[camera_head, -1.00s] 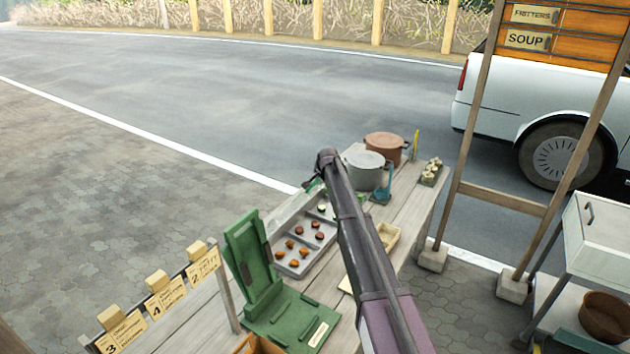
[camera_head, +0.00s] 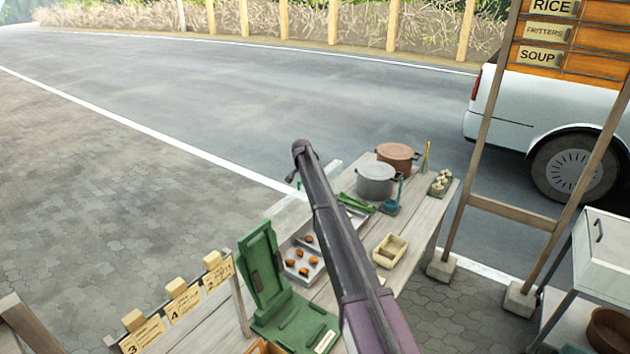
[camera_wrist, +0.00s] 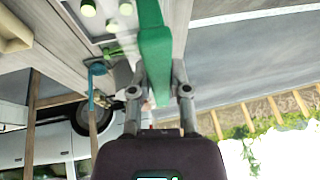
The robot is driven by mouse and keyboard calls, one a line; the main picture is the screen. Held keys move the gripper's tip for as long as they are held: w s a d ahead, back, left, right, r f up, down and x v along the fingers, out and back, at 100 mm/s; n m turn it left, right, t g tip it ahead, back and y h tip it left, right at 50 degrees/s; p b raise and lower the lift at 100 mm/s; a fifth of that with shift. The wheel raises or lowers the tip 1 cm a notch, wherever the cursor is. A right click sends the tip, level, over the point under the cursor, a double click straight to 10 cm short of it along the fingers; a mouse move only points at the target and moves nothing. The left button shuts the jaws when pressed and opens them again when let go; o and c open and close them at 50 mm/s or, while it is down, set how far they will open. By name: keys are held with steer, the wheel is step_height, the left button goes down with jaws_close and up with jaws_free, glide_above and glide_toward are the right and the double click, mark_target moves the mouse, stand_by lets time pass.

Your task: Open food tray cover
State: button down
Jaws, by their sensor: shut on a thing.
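The grey food tray (camera_head: 318,272) lies on the wooden table with brown pieces in it; my arm hides part of it. A pale see-through panel, which looks like its cover (camera_head: 284,208), stands raised along the tray's far-left edge. The tray also shows at the top of the wrist view, with pale round pieces in it. In the wrist view, my gripper (camera_wrist: 160,95) is shut on a green bar (camera_wrist: 155,50), which looks like the cover's handle. In the head view my arm hides the fingers and that bar.
A green stand (camera_head: 265,265) is just left of the tray. Green tongs (camera_head: 355,203), a grey pot (camera_head: 376,182), a brown pot (camera_head: 397,156) and a wooden box (camera_head: 391,251) are to the right. Number cards (camera_head: 183,298) stand front left. Signposts rise at right.

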steer(key=shift+w+a+r, duration=0.1)
steer(key=shift+w+a, duration=1)
steer(key=c, duration=0.6)
jaws_free()
steer(key=shift+d+r, duration=0.1)
steer(key=shift+d, duration=0.05)
steer(key=shift+r, duration=0.1)
step_height(320, 180, up, 9)
steer(key=p, duration=0.9)
steer(key=shift+s+r+p, duration=0.1)
steer(key=shift+r+p, duration=0.25)
steer(key=shift+p, duration=0.15)
